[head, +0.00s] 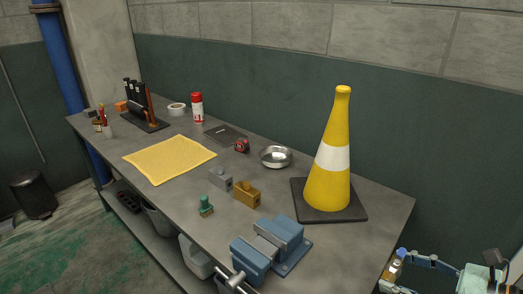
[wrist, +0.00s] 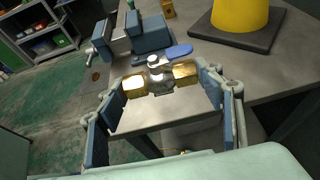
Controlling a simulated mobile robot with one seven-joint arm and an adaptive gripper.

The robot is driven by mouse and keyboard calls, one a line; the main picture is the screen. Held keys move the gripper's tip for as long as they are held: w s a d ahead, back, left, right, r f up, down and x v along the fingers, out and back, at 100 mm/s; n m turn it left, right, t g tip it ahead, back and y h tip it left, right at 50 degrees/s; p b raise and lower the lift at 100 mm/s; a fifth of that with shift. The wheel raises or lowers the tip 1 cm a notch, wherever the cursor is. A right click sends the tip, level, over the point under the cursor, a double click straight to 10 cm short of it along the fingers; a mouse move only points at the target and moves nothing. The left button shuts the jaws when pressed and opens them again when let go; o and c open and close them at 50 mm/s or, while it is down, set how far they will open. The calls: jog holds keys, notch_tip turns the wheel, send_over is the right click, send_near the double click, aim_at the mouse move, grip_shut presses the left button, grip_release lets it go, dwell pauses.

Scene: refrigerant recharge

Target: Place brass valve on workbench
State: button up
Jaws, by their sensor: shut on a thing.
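The brass valve (wrist: 133,86) has gold hex ends, a silver middle and a blue lever. It sits between the blue-padded fingers of my gripper (wrist: 160,80), which is shut on it. In the head view, my gripper (head: 396,268) is at the lower right, just off the bench's right end, with the valve partly visible in it. The workbench (head: 335,250) is a grey table; its bare top also shows in the wrist view (wrist: 260,72). In the wrist view the valve appears over the bench's edge area; its height above the top is hard to tell.
A yellow cone (head: 328,180) on a black base and a blue vise (head: 268,247) flank the bare right part of the bench. A steel bowl (head: 276,156), a brass-coloured block (head: 247,194), a grey block (head: 220,180), a green fitting (head: 206,206) and a yellow cloth (head: 170,158) lie farther left.

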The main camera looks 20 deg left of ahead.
jog(key=s, duration=0.2)
jog(key=b, duration=0.2)
send_over(336, 278)
jog(key=d, duration=0.1)
jog(key=shift+g, duration=0.4)
jog(key=f, duration=0.8)
jog(key=shift+s, duration=0.35)
jog(key=shift+w+a+f, duration=0.2)
jog(key=shift+a+f, duration=0.05)
jog(key=shift+f, duration=0.15)
jog(key=f, duration=0.3)
jog(key=shift+w+a, duration=0.2)
jog(key=shift+a, duration=0.15)
jog(key=shift+f, duration=0.45)
